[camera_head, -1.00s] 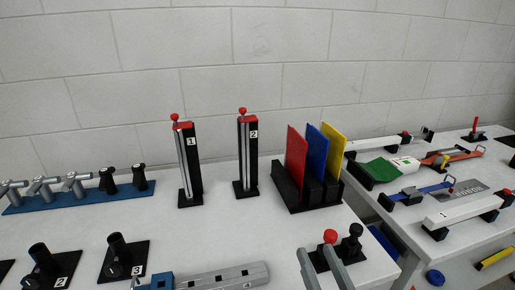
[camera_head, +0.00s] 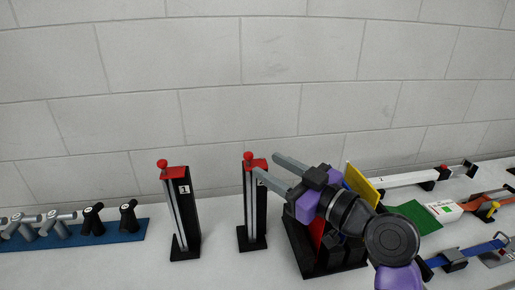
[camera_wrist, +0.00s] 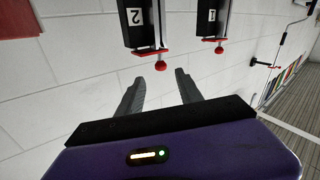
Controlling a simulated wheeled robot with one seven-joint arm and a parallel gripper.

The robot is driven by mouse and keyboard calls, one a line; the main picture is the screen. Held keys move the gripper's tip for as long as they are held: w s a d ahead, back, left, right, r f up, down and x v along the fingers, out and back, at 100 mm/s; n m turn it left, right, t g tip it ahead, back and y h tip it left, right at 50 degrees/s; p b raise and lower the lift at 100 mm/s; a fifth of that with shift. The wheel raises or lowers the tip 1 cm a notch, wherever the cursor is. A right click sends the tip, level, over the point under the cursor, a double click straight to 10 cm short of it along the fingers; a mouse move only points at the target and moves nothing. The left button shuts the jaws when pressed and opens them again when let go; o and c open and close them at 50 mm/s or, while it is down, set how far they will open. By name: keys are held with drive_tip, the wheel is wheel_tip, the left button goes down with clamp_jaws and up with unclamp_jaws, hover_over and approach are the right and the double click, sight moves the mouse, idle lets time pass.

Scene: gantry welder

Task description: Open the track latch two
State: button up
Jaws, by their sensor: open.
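Track latch two (camera_head: 263,215) is a black upright post with a grey rail, a red cap and a red ball knob (camera_head: 248,156) at its top. In the wrist view its face (camera_wrist: 136,20) shows the number 2, upside down, and its red knob (camera_wrist: 160,66) appears just beyond the fingertips. My gripper (camera_head: 266,164) is open and empty, reaching in from the right at the height of the knob. Its fingers (camera_wrist: 160,76) are spread to either side of the knob's line, with no clear contact.
Track latch one (camera_head: 183,210) stands to the left, its red knob also up; it shows in the wrist view (camera_wrist: 210,18). A black rack (camera_head: 310,262) with coloured panels stands right, partly behind my arm. A blue base with grey handles (camera_head: 120,238) lies left. A wall stands behind.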

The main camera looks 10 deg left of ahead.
sight(252, 158)
drive_tip(key=shift+f+p+x, duration=0.2)
drive_tip(key=shift+p+x, duration=0.6)
drive_tip(key=shift+x, duration=3)
clamp_jaws()
